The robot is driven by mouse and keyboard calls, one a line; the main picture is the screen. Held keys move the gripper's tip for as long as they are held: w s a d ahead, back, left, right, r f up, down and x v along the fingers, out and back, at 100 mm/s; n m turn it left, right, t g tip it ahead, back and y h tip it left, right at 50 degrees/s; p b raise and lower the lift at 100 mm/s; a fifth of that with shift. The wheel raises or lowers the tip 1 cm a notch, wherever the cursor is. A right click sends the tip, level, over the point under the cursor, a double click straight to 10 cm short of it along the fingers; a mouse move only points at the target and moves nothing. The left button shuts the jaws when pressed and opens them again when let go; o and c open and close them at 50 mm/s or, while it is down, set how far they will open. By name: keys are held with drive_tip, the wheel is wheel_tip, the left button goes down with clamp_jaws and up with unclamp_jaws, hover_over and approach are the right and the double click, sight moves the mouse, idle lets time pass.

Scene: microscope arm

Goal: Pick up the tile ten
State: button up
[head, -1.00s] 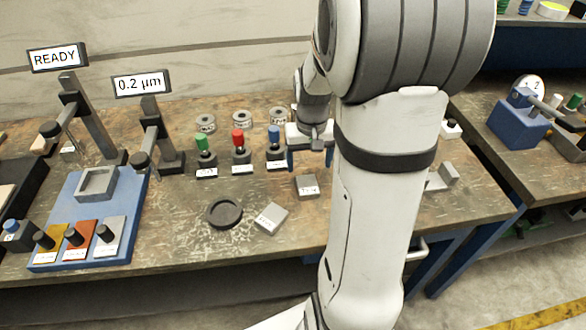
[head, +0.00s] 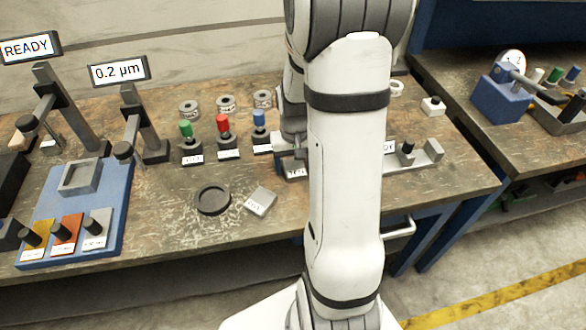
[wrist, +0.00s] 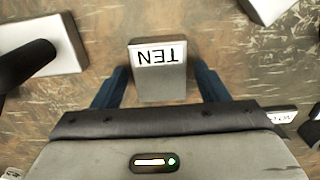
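The tile ten (wrist: 158,88) is a small grey block with a white label reading TEN upside down in the wrist view. In the head view only part of tile ten (head: 297,173) shows, below my gripper and beside my arm. My gripper (wrist: 160,72) is open in the wrist view, with one blue finger on each side of the tile. A gap shows between the tile and each finger. In the head view my gripper (head: 289,155) is mostly hidden by my arm; its height over the table is hard to judge.
Green, red and blue knobbed blocks stand behind, the blue one (head: 260,134) close by. A grey fixture with a black knob (head: 408,149) stands to the right.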

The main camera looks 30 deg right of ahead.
sight(295, 166)
drive_tip(key=c, duration=1.3)
wheel_tip(295, 166, up, 10)
